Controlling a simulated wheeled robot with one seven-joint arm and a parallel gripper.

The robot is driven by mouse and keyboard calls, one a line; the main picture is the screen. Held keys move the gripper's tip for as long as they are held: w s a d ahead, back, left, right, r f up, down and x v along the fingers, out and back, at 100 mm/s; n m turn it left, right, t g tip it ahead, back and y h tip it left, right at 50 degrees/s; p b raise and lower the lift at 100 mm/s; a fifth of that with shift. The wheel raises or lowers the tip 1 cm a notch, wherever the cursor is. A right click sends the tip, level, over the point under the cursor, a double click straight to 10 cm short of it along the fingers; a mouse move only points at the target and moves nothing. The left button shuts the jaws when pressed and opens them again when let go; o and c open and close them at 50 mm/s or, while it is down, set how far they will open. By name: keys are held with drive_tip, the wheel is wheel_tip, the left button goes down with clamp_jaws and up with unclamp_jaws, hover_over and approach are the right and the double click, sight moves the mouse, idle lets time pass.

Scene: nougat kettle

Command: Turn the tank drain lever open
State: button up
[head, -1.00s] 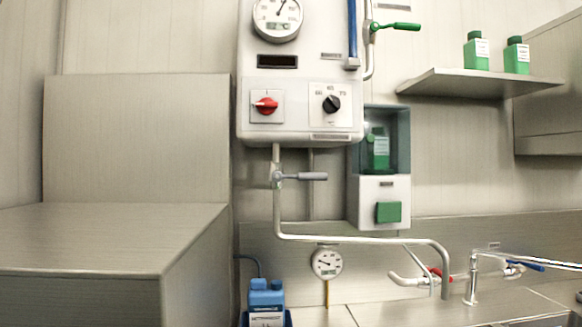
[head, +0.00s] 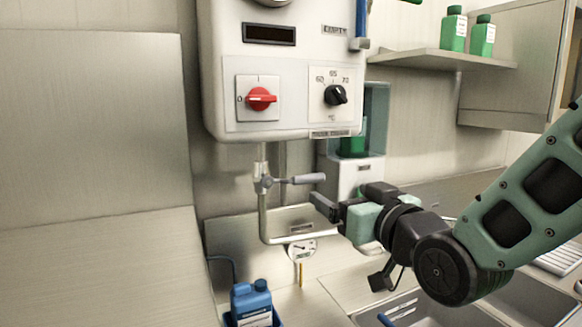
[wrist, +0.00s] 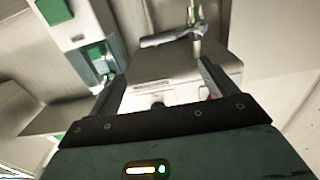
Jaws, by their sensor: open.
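The tank drain lever (head: 300,180) is a grey handle on the pipe under the white control box. It sticks out level to the right of its valve, across the vertical pipe. In the wrist view the lever (wrist: 165,38) shows beyond the fingers, running across the upper middle. My gripper (head: 322,206) is open and empty, just right of and slightly below the lever's free end. In the wrist view my gripper (wrist: 160,82) has its two fingers spread apart, with the lever ahead of them and not between them.
The white control box (head: 285,110) hangs just above, with a red switch (head: 260,99) and a black knob (head: 336,95). A dispenser (head: 350,170) is on the wall behind my gripper. A round gauge (head: 301,250) and a blue bottle (head: 251,303) are below.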

sight(310, 176)
drive_tip(key=p+x, duration=0.6)
drive_tip(key=x, duration=0.9)
drive_tip(key=shift+w, duration=0.1)
drive_tip(key=shift+w+a+p, duration=0.2)
drive_tip(key=shift+w+p, duration=0.2)
drive_tip(key=shift+w, duration=0.1)
drive_tip(key=shift+f, duration=0.1)
